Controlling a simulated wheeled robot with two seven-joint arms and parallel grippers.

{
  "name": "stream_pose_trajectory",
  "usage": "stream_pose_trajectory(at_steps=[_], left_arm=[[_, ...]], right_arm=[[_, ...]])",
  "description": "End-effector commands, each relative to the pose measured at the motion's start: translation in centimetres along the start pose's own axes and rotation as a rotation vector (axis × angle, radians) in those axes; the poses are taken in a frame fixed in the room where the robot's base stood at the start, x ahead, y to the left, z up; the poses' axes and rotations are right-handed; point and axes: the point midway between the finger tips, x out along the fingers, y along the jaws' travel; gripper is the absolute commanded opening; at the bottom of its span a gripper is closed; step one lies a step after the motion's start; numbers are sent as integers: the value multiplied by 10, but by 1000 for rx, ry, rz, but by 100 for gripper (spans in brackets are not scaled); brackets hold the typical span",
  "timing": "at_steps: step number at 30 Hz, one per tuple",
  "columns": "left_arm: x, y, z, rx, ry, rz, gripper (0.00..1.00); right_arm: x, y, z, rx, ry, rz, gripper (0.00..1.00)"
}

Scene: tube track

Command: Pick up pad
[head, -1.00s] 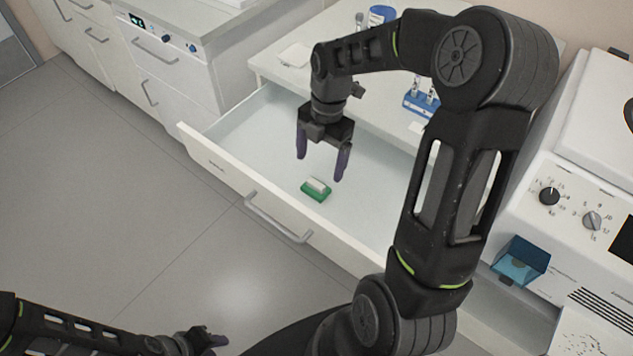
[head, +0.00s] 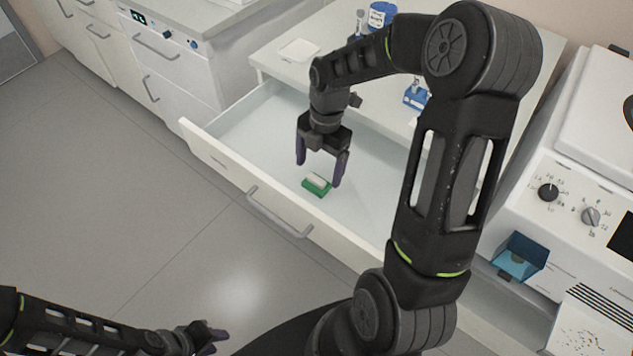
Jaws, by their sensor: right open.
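The drawer's front panel with its handle (head: 279,213) stands on the near side. On the counter are a blue-labelled jar (head: 381,16), a white flat item (head: 299,50) and a blue tube rack (head: 415,97). A white machine with knobs and an open blue box (head: 519,258) are at right.

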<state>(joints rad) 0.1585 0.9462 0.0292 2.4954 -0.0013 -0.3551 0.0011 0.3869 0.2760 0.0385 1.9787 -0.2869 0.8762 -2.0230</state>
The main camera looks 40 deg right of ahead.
Motion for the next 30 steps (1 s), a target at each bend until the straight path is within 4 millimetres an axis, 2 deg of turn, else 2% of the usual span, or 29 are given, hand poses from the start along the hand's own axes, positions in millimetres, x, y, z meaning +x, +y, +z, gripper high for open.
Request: stream_pose_trajectory(at_steps=[6, 9, 28, 30], left_arm=[[-6, 2, 0, 0, 0, 0, 33], [-7, 3, 0, 0, -1, 0, 33], [-7, 3, 0, 0, -1, 0, 33], [-7, 3, 0, 0, -1, 0, 33]], right_arm=[[32, 0, -3, 0, 3, -4, 85], [42, 0, -2, 0, 2, -3, 85], [43, 1, -2, 0, 1, -1, 85], [43, 1, -2, 0, 1, -1, 79]])
